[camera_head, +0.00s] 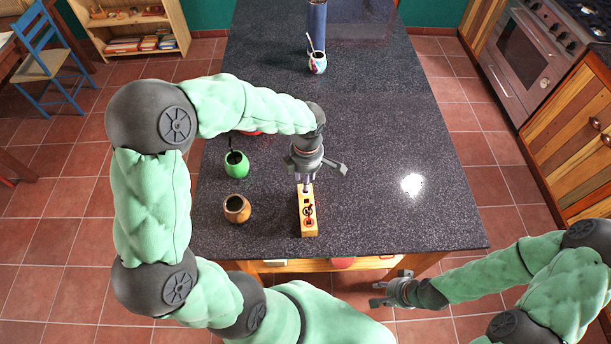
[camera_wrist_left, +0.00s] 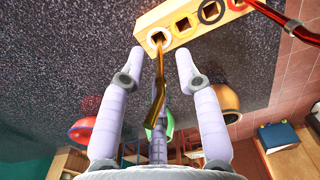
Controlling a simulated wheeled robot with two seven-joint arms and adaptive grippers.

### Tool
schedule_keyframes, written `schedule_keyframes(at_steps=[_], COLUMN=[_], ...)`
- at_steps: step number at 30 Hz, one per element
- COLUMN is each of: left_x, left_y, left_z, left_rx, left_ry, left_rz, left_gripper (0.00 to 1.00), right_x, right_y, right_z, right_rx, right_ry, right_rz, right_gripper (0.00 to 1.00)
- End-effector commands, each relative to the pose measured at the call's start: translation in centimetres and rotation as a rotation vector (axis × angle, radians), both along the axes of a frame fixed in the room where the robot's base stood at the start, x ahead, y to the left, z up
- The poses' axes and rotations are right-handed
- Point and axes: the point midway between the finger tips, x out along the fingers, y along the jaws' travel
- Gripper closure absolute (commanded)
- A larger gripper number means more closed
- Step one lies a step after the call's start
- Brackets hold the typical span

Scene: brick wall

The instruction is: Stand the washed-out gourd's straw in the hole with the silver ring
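The yellow wooden block (camera_head: 307,230) lies on the dark counter, with a row of holes. In the left wrist view the block (camera_wrist_left: 169,17) has the silver ring (camera_wrist_left: 149,40) around its end hole. A gold-brown straw (camera_wrist_left: 156,92) stands with its far end at that hole, apparently in it. My left gripper (camera_head: 305,184) is above the block's far end; in the wrist view its fingers (camera_wrist_left: 160,54) are apart on both sides of the straw, not touching it. The brown gourd (camera_head: 237,209) has no straw. My right gripper (camera_head: 378,294) is open and empty before the counter's front edge.
A green gourd (camera_head: 236,165) with a dark straw stands left of the block. A red straw (camera_wrist_left: 292,22) is by the block's red ring (camera_wrist_left: 236,4). A painted gourd (camera_head: 318,63) and a blue flask (camera_head: 317,22) stand far back. The counter's right side is clear.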

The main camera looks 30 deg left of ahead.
Motion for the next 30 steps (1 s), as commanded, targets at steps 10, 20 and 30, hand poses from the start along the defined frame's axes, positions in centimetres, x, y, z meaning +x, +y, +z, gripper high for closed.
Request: schedule_keyframes(at_steps=[10,20,30], left_x=[0.2,0.3,0.3], left_y=[0.0,-0.1,-0.1], left_z=[3.2,9.5,12.0], left_rx=[0.000,-0.001,0.000], left_ry=[-0.005,-0.003,0.000], left_rz=[-0.001,-0.001,0.000], left_gripper=[0.67,0.67,0.67], right_x=[0.0,0.0,0.0], right_y=[0.0,0.0,0.0], right_z=[0.0,0.0,0.0], right_rx=[0.000,0.000,0.000], right_ry=[0.000,0.000,0.000], right_rz=[0.000,0.000,0.000], right_gripper=[0.60,0.60,0.60])
